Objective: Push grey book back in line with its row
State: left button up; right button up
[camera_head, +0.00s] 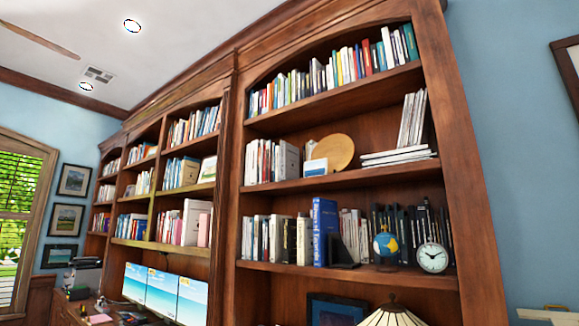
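Several rows of books stand on wood bookcase shelves. On the middle shelf of the nearest bookcase, a pale grey-white book (289,161) ends a row and its broad side shows. On the shelf below, a pale book (303,241) stands left of a tall blue book (325,232), which sticks out from its row. I cannot tell for sure which one is the grey book. Neither of my grippers is in view.
A globe (386,244) and a white clock (432,257) stand at the lower shelf's right. A round wooden plate (334,151) is on the middle shelf. A lamp shade (392,316) rises at the bottom. Monitors (162,293) stand lower left.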

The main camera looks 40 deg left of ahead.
aim_at(290, 154)
jog(key=i+j, duration=0.15)
jog(key=j, duration=0.25)
jog(key=i+j, duration=0.15)
jog(key=j, duration=0.25)
jog(key=i+j, duration=0.1)
jog(key=j, duration=0.3)
jog(key=i+j, duration=0.15)
jog(key=j, duration=0.3)
jog(key=i+j, duration=0.15)
jog(key=j, duration=0.25)
jog(key=i+j, duration=0.15)
jog(key=j, duration=0.25)
jog(key=i+j, duration=0.15)
jog(key=j, duration=0.25)
jog(key=k+u, duration=0.05)
